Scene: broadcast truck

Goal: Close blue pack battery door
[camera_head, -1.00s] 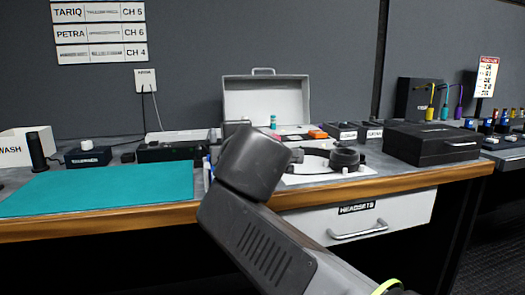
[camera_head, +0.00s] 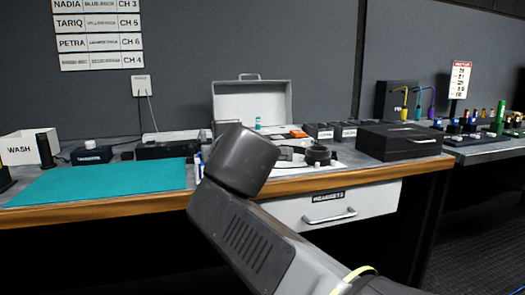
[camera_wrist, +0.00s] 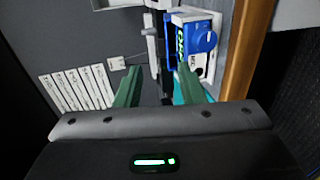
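In the wrist view a blue pack (camera_wrist: 201,37) with green markings shows beyond my fingers, beside a white labelled part. Whether its battery door is open or shut I cannot tell. My gripper (camera_wrist: 160,86) has two green fingers spread apart with nothing between them. The pack is up and to the right of the gap, beyond the right finger and apparently not touched. In the head view my arm hides the gripper and most of that spot; only a small blue bit shows at the arm's left edge.
The bench carries a teal mat (camera_head: 100,182), an open grey case (camera_head: 252,105), a headset (camera_head: 317,157) and a black case (camera_head: 399,141). A drawer (camera_head: 332,206) marked for headsets is under the front edge. The mat is bare.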

